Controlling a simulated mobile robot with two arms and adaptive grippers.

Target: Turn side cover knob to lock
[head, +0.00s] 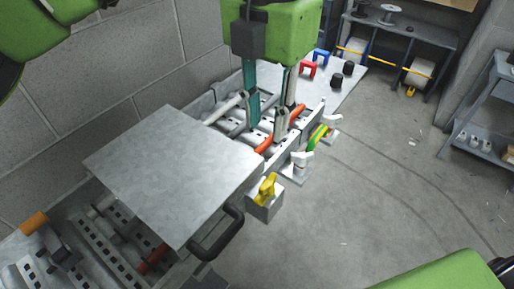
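A yellow knob (267,187) sits on a small grey box at the side of the machine row. Two white knobs, one nearer (301,160) and one farther (331,119), stand on the same side; I cannot tell which knob is the side cover's. A flat grey cover plate (175,170) lies over the nearer part of the row. My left gripper (268,118) points down over the row, beyond the cover plate and up-left of the knobs. Its two fingers are apart, with nothing clearly held between them; the tips overlap the machine parts. My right gripper is out of view.
A black handle (220,235) juts from the row's near side. A green and yellow piece (317,137) lies between the white knobs. Red (308,67) and blue (321,56) brackets stand on the far plate. A block wall borders the left; the floor (370,190) at right is clear.

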